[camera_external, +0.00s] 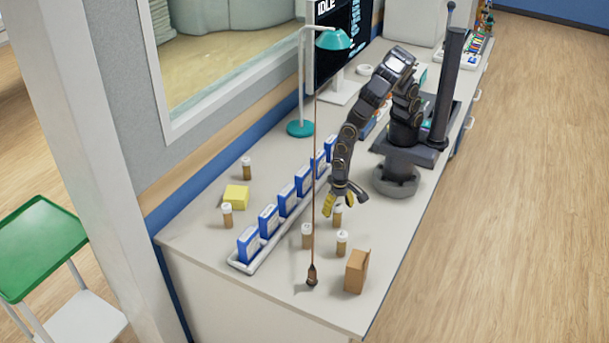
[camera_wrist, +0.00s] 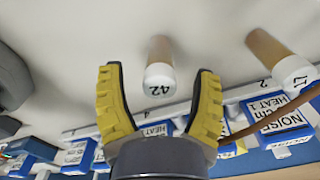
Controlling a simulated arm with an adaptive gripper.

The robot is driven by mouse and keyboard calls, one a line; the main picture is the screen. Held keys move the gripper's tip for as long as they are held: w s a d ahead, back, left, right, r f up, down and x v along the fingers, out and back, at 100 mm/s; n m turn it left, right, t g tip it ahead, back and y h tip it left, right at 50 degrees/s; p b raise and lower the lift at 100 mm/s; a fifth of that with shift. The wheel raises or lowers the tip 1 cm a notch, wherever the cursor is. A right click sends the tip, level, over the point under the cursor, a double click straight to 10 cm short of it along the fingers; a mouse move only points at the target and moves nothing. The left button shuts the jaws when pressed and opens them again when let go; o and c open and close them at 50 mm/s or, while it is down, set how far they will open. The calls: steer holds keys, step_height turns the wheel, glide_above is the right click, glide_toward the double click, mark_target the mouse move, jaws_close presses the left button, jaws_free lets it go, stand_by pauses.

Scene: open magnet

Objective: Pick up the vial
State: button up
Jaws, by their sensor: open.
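My gripper (camera_external: 343,198) is open above the counter, its yellow fingers pointing down. A brown vial with a white cap (camera_external: 337,217) stands just below it, partly hidden by a finger. In the wrist view, a vial whose cap reads 42 (camera_wrist: 158,64) shows between the open fingertips (camera_wrist: 158,76), apart from both fingers. In the external view, two more vials (camera_external: 307,236) (camera_external: 342,243) stand closer to the counter's near end. Others stand beyond the box row, one near (camera_external: 227,216) and one farther back (camera_external: 246,169).
A row of blue-and-white boxes (camera_external: 269,220) in a white rack runs left of my gripper. A cardboard box (camera_external: 356,271) stands near the counter's right edge. A thin brown cord with a weight (camera_external: 312,276) hangs in front. A yellow block (camera_external: 236,197) lies at left.

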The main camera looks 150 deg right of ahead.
mark_target(337, 216)
steer(key=shift+s+f, duration=0.1)
steer(key=shift+f, duration=1.8)
jaws_close()
